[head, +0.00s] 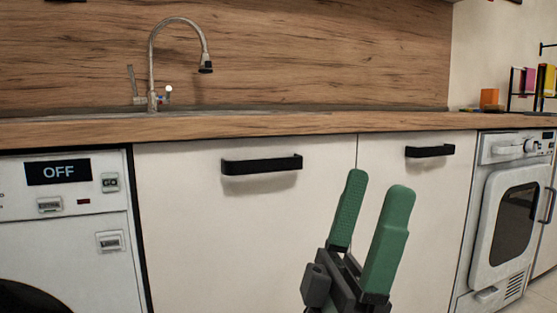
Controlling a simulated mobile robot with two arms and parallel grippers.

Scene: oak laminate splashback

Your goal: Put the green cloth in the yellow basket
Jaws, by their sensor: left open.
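My left gripper (371,225) has two green fingers on a dark grey body. It is open and empty, raised in front of the white cabinet doors, at the lower middle right of the head view. No green cloth and no yellow basket can be made out in the head view. My right gripper is not in view.
A wooden counter (290,123) with a metal tap (178,60) runs across the back. Below it are white doors with black handles (262,164), a washing machine (65,215) marked OFF at left, and a white dryer-like machine (495,220) at right. An orange block (489,97) stands on the counter.

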